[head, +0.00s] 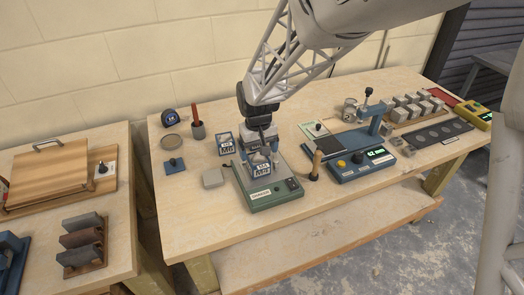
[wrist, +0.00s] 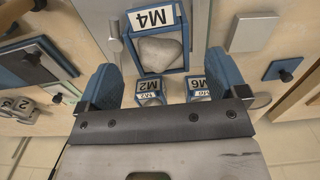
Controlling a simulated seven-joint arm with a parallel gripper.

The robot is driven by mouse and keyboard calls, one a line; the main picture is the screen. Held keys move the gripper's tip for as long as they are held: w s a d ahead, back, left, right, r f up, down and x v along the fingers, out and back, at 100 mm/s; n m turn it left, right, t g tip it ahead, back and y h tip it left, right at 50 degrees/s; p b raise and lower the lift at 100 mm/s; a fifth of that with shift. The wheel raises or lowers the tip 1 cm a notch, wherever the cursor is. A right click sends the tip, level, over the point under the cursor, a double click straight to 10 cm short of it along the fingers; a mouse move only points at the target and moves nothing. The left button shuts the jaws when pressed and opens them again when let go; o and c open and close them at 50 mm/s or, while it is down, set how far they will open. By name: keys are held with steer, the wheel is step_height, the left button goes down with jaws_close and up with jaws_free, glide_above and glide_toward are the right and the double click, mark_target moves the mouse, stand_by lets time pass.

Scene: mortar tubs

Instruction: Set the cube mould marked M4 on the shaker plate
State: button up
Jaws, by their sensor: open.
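The cube mould M4 (head: 262,169) is a blue-framed box with a white label and grey mortar inside. It appears to rest on the grey shaker plate (head: 283,172) of the green machine, label side to the front. In the wrist view the mould M4 (wrist: 153,18) lies beyond and between my fingertips, with gaps at its sides. My gripper (head: 260,146) is open above and behind it; its blue fingers (wrist: 161,72) are spread and hold nothing. Whether the mould's underside sits flat is hidden.
Moulds M6 (head: 226,147) and M2 (wrist: 149,91) stand behind the machine, close to my gripper; M6 also shows in the wrist view (wrist: 198,90). A wooden-handled tool (head: 316,165) and a blue device with a display (head: 358,163) stand to the right. The front table edge is clear.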

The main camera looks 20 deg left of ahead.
mark_target(258, 158)
step_height(258, 158, up, 9)
stand_by(0.4)
steer(key=shift+d, duration=0.1)
stand_by(0.7)
steer(key=s+d+r+m, duration=0.1)
steer(key=s+d+r, duration=0.15)
steer(key=d, duration=0.65)
steer(key=s+d+r+m+t, duration=0.1)
steer(key=d+r+m, duration=0.15)
steer(key=d, duration=0.65)
steer(key=s+d+r+m, duration=0.1)
steer(key=s+d+r, duration=0.15)
steer(key=d, duration=0.65)
steer(key=s+d+m+t, duration=0.1)
steer(key=s+d+m, duration=0.3)
steer(key=s+d, duration=1.2)
steer(key=shift+d+f+m+t, duration=0.3)
steer(key=shift+d+m, duration=0.05)
steer(key=shift+d, duration=0.6)
